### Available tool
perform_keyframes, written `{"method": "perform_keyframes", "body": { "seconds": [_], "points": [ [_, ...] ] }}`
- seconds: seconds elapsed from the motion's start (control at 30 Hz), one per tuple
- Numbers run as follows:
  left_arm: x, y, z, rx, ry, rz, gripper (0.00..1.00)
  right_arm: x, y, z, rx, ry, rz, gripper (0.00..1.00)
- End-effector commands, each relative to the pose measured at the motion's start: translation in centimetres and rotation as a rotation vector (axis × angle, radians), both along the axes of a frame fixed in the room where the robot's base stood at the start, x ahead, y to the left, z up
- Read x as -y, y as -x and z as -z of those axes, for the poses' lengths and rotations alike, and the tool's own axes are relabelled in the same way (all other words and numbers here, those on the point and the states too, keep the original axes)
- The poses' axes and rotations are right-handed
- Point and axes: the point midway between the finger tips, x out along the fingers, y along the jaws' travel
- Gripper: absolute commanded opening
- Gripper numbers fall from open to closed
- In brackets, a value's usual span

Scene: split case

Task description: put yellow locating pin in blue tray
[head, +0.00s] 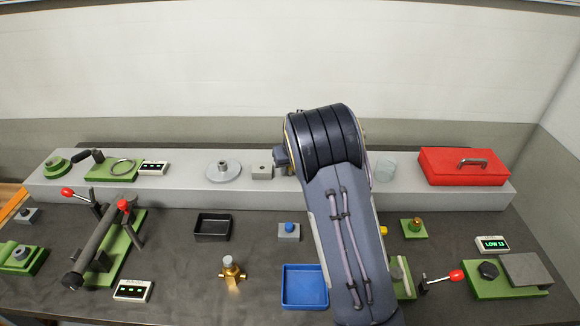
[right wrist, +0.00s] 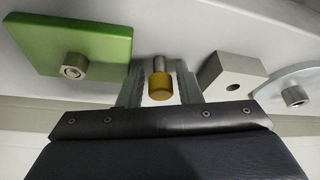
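The yellow locating pin (right wrist: 160,85), a yellow head with a metal shaft, shows in the right wrist view between the fingers of my right gripper (right wrist: 160,88). The fingers stand apart, with a small gap visible on each side of the pin. In the head view my right arm hides this gripper and the pin. The blue tray (head: 304,288) sits on the dark bench at the front, left of my right arm, and looks empty. My left gripper is not in view.
A grey block (head: 262,172) and a round disc (head: 223,170) stand on the grey shelf (head: 190,193); a green plate (right wrist: 85,45) is near the pin. A red box (head: 463,168) is at right. A black tray (head: 212,228) and brass fitting (head: 231,272) stand left of the blue tray.

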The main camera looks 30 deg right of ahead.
Motion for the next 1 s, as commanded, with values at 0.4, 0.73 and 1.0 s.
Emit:
{"method": "perform_keyframes", "body": {
  "seconds": [0.4,0.73,1.0],
  "points": [
    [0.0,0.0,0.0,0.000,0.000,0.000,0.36,0.0,0.0,0.0,0.000,-0.001,0.000,0.00],
    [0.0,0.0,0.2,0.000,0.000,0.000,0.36,0.0,0.0,-0.4,0.001,-0.001,-0.002,0.00],
    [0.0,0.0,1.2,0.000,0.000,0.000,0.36,-0.3,0.2,-3.7,0.005,-0.001,-0.003,0.00]
  ]
}}
